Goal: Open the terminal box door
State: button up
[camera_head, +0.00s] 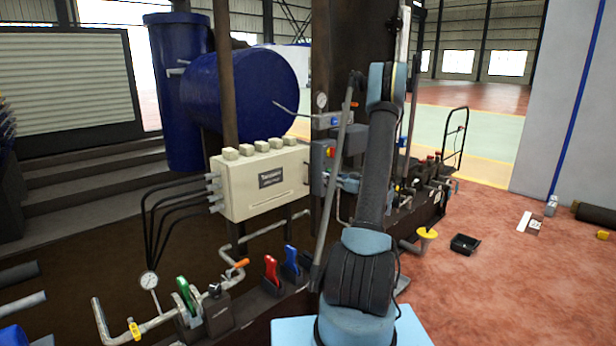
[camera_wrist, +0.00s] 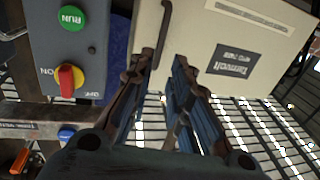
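The terminal box (camera_head: 262,182) is a beige cabinet with a dark label and several knobs along its top; its front looks closed in the head view. In the wrist view its beige front (camera_wrist: 205,60) fills the top, with the label to the right and a dark bar handle (camera_wrist: 164,28) near its left edge. My gripper (camera_wrist: 161,58) is open, its two fingertips apart on either side of the handle's lower end. I cannot tell whether either finger touches the handle. My arm hides much of the area right of the box in the head view.
A grey control box (camera_wrist: 68,45) with a green RUN button and a red-yellow switch (camera_wrist: 70,78) sits close left of my fingers. Black cables (camera_head: 165,215) run from the box's left side. Coloured levers (camera_head: 272,270) and pipes stand below. Open red floor (camera_head: 510,290) lies right.

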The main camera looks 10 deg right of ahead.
aim_at(309, 183)
jog(key=x, duration=1.1)
jog(key=shift+w+a, duration=0.15)
grip_shut()
